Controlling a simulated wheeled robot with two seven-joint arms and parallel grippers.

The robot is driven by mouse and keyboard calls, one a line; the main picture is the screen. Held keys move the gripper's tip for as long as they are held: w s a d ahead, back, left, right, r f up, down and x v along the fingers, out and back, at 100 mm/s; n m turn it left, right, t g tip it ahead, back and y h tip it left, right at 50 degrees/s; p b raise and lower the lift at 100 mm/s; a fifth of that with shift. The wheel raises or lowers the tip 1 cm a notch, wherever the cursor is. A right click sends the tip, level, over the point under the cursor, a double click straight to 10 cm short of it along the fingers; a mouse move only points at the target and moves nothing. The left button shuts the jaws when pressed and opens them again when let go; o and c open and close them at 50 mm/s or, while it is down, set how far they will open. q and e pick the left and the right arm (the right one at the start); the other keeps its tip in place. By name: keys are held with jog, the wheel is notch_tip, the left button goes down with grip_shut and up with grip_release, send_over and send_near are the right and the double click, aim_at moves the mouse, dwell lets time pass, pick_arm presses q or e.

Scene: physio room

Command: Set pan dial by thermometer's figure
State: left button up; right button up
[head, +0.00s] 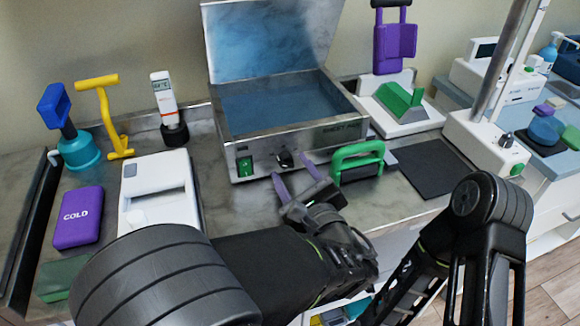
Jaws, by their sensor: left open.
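The pan (297,128) is a steel box of blue water with its lid raised, at the back middle of the counter. Its front has a dark dial (285,158) and a green switch (245,166). The white thermometer (163,95) stands upright in a dark holder left of the pan; its small display has a figure too small to read surely. My left gripper (297,180) is open, its purple fingers apart and empty, just in front of and below the dial, with no clear contact. The dial's exact setting is not legible. My right gripper is not in view.
A green handle (358,160) stands just right of my left gripper. A white device (158,188) and a purple COLD pack (80,216) lie left. A yellow T-shaped tool (116,130) and a teal-based tool (78,150) stand behind them. A dark mat (436,168) lies right.

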pick_arm(q)
jog(key=v, duration=0.6)
dwell(0.4)
